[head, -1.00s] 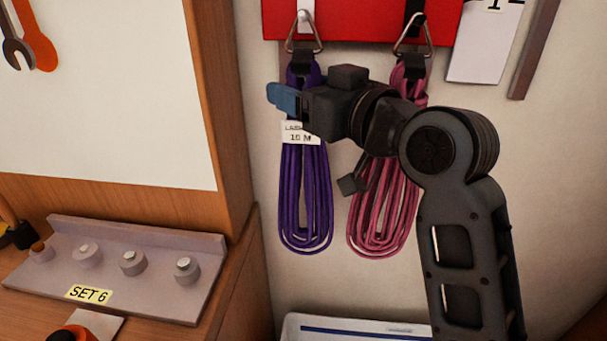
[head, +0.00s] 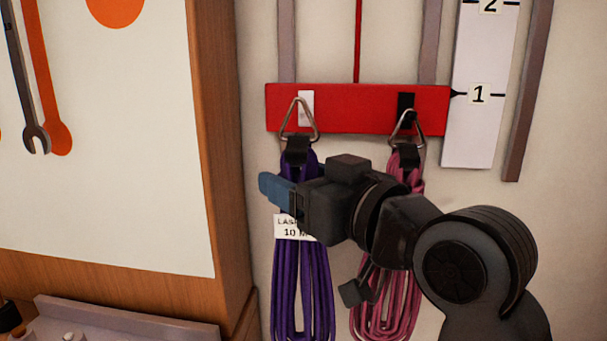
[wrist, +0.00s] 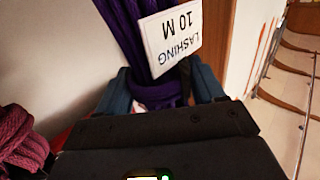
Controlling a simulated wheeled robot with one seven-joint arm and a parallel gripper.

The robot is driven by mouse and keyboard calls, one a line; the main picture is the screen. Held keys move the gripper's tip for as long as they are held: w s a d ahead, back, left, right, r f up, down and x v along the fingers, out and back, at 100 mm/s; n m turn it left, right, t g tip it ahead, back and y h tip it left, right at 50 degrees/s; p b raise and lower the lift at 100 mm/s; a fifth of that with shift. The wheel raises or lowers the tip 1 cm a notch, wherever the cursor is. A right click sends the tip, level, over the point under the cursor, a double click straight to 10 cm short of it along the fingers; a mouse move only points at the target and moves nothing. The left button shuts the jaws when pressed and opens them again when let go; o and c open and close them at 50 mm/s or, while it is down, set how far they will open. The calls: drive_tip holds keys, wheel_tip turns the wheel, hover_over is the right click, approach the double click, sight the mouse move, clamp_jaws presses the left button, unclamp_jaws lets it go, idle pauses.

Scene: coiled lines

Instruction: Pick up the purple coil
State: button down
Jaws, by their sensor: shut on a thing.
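The purple coil (head: 302,285) hangs in long loops from a metal triangle ring (head: 299,122) at the white hook (head: 306,106) on the red board. A white tag (head: 288,228) on it reads LASHING 10 M. My gripper (head: 280,190) is shut on the upper part of the purple coil, just below its black strap. In the wrist view the purple coil (wrist: 155,92) lies between the blue fingers, and the tag (wrist: 172,38) sits in front of it. My gripper hides part of the coil in the head view.
A pink coil (head: 385,305) hangs close by on the right from the black hook (head: 406,106), partly behind my arm. The red board (head: 355,108) is above. A wooden cabinet side (head: 222,170) stands to the left, with a shelf rack (head: 120,320) below.

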drive_tip(key=s+p, duration=0.5)
drive_tip(key=s, duration=0.8)
drive_tip(key=shift+s+a, duration=0.15)
drive_tip(key=shift+a, duration=0.05)
idle(0.7)
